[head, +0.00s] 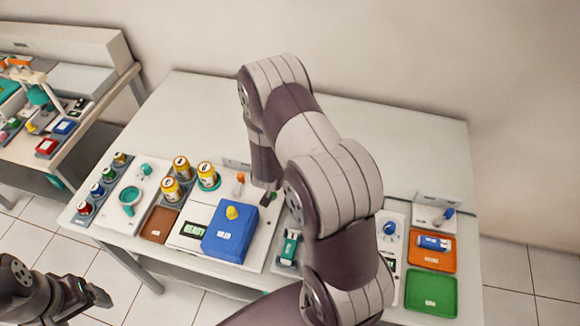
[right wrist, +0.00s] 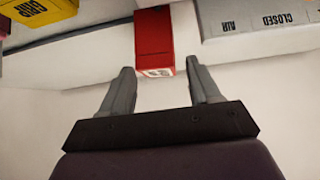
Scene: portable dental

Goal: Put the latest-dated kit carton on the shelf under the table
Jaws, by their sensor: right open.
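In the right wrist view my right gripper (right wrist: 160,72) is open and empty. A narrow red box (right wrist: 153,35) lies ahead, in line with the gap between its fingers. A small pale label with dark marks shows on the box's near end, too small to read as a date. I cannot tell for sure that it is a kit carton. In the head view my right arm bends down over the white table (head: 400,125), and its gripper end is largely hidden. My left gripper (head: 98,296) is low at the left, off the table's front. The shelf under the table is hidden.
A yellow block (right wrist: 40,10) marked GRIP and a grey panel (right wrist: 255,18) marked AIR and CLOSED flank the red box. On the table are a blue box (head: 230,235), several yellow jars (head: 171,189), an orange tray (head: 432,262) and a green tray (head: 431,293). The back is clear.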

